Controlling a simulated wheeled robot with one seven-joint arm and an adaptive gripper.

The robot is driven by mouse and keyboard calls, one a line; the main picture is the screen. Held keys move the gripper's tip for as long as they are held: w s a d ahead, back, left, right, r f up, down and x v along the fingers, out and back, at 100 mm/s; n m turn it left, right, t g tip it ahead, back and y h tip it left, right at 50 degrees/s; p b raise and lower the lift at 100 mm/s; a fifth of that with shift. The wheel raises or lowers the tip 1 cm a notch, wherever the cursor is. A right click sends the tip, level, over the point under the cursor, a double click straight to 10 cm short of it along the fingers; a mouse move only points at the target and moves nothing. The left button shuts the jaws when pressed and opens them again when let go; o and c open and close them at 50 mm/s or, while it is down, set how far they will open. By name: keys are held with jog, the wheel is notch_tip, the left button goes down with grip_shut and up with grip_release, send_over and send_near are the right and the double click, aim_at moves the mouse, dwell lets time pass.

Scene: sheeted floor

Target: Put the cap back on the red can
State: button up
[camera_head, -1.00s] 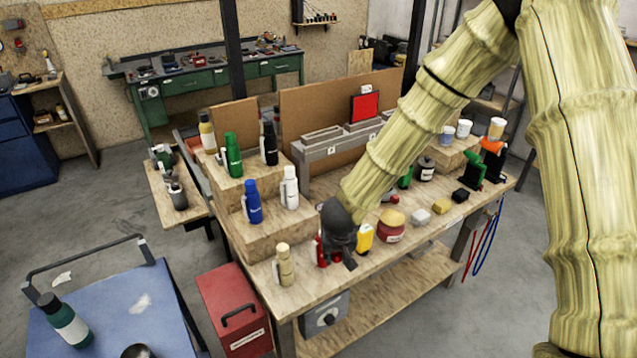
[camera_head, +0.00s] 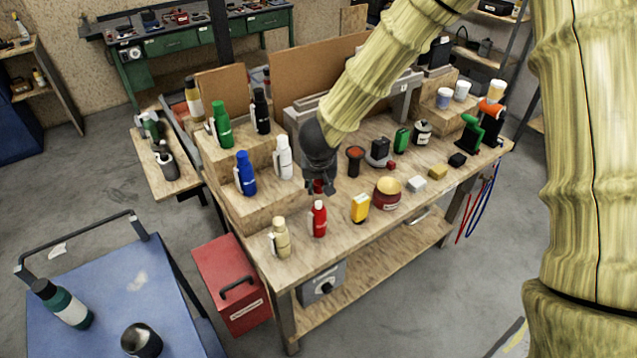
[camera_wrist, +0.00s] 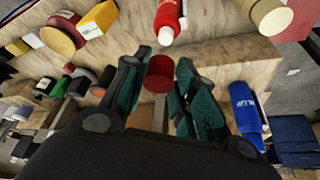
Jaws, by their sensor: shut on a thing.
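The red can (camera_head: 319,222) stands upright near the front edge of the workbench (camera_head: 338,268). In the wrist view the can (camera_wrist: 168,16) shows its bare white nozzle. My gripper (camera_head: 320,190) is above the bench, behind and higher than the can. It is shut on the red cap (camera_head: 319,186), which shows between the fingers in the wrist view (camera_wrist: 158,74). The cap is apart from the can.
A cream bottle (camera_head: 280,240) stands left of the can, and a yellow box (camera_head: 360,208) and a red jar (camera_head: 387,198) stand to its right. Blue (camera_head: 245,175) and white (camera_head: 284,158) bottles stand on the wooden step behind.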

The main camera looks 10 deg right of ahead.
aim_at(319, 203)
jog(key=shift+f+b, duration=1.6)
jog(key=shift+b, duration=0.25)
jog(key=shift+f+b, duration=0.45)
jog(key=shift+f, duration=0.75)
jog(key=shift+s+f+p, duration=0.15)
jog(key=shift+f+p, duration=0.35)
jog(key=shift+p, duration=0.75)
dwell(0.4)
jog(key=shift+p, duration=0.55)
dwell(0.5)
dwell(0.3)
jog(key=o, duration=1.3)
jog(key=shift+r, duration=0.15)
